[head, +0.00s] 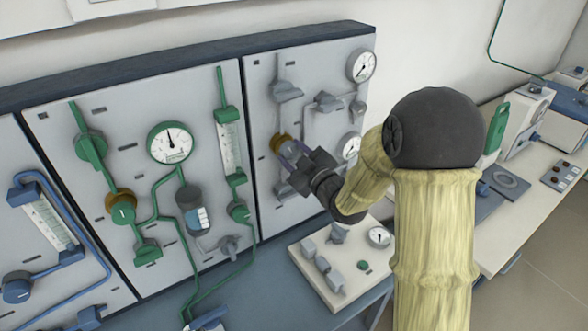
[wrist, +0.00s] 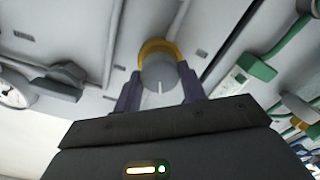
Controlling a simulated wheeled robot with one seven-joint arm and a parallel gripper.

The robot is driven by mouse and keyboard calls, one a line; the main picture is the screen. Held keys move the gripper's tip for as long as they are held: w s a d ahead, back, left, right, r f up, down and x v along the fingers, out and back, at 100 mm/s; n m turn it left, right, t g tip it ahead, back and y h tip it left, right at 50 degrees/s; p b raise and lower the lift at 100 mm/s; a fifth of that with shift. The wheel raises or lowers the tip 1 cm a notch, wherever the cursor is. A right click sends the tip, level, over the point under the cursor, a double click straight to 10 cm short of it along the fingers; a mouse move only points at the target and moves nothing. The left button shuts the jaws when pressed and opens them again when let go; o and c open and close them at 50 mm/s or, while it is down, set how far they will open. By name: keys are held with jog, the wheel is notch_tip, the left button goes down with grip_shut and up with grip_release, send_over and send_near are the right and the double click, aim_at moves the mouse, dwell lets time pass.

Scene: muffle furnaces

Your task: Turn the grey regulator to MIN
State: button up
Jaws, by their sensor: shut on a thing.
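The grey regulator (wrist: 158,68) is a round grey knob with a white pointer line, set in a brass collar on the right grey panel. In the head view its brass collar (head: 278,141) shows just beyond my fingertips, and most of the knob is hidden. My gripper (head: 288,149) reaches it from the right. In the wrist view my gripper (wrist: 159,76) has its purple fingers on either side of the knob, shut on it. The white line points toward my gripper's body. I cannot make out any MIN mark.
Two pressure gauges, the upper one (head: 361,66), sit right of the regulator. Grey pipes and valves (head: 286,91) surround it. The middle panel carries green pipework and a brass-collared green knob (head: 123,213). A white box with switches (head: 335,266) stands on the bench below my arm.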

jog(key=n+b, duration=0.2)
jog(key=b, duration=0.1)
jog(key=n+b, duration=0.2)
jog(key=b, duration=0.2)
jog(key=shift+f, duration=0.4)
jog(key=n+b, duration=0.4)
jog(key=b, duration=0.2)
jog(key=n+b, duration=0.2)
jog(key=b, duration=0.2)
jog(key=shift+n, duration=0.3)
jog(key=shift+r+n+b, duration=0.15)
jog(key=shift+n+b, duration=0.75)
jog(key=shift+b, duration=0.3)
jog(key=shift+r+n+b, duration=0.1)
jog(key=shift+n+b, duration=0.35)
jog(key=shift+n, duration=0.05)
